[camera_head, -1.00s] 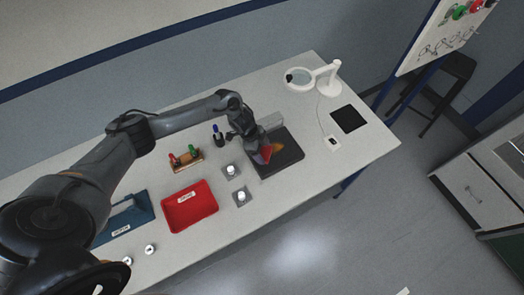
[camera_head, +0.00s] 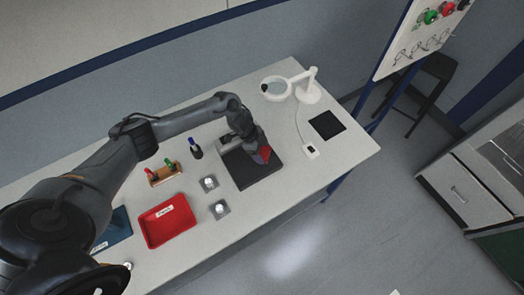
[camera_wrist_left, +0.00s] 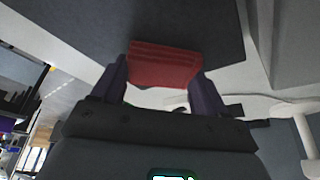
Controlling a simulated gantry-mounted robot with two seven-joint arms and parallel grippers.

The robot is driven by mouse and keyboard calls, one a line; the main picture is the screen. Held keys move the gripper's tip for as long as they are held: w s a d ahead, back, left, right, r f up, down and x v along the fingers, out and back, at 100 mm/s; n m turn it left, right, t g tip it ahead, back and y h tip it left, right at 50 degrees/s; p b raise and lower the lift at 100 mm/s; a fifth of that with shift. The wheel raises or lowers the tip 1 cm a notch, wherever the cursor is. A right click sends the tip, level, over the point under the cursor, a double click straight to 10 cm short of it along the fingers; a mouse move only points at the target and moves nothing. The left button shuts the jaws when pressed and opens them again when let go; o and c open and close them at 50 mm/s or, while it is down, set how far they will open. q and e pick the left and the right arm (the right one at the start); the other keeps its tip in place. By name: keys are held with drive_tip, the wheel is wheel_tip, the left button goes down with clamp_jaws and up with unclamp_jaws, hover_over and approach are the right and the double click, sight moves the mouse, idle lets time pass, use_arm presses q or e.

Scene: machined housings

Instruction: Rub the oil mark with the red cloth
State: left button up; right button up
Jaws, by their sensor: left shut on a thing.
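The red cloth (camera_head: 267,153) is held in my left gripper (camera_head: 261,149), over the right part of a dark square plate (camera_head: 250,176) on the bench. In the left wrist view the cloth (camera_wrist_left: 163,64) is folded between the two fingers of the gripper (camera_wrist_left: 160,84), which are shut on it. A large dark surface fills the top of that view, just past the cloth. I cannot tell whether the cloth touches the plate. I see no oil mark now; the gripper and cloth hide part of the plate. My right gripper is not in view.
A red tray (camera_head: 168,222) and two small grey blocks (camera_head: 209,184) (camera_head: 220,209) stand left of the plate. A wooden rack (camera_head: 163,175) and a dark bottle (camera_head: 195,149) are behind them. A white ring lamp (camera_head: 309,91) and black pad (camera_head: 327,125) are at the right.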

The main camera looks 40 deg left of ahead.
use_arm(q)
drive_tip(key=r+p, duration=0.1)
drive_tip(key=r, duration=0.1)
drive_tip(key=r+p, duration=0.1)
drive_tip(key=shift+s+a+r, duration=0.1)
drive_tip(key=shift+s+r, duration=0.1)
drive_tip(key=shift+r, duration=0.2)
wheel_tip(320, 180, up, 2)
drive_tip(key=p, duration=0.2)
drive_tip(key=shift+r+p, duration=0.1)
drive_tip(key=shift+p, duration=0.2)
wheel_tip(320, 180, up, 2)
drive_tip(key=shift+r+p, duration=0.1)
drive_tip(key=shift+p, duration=0.9)
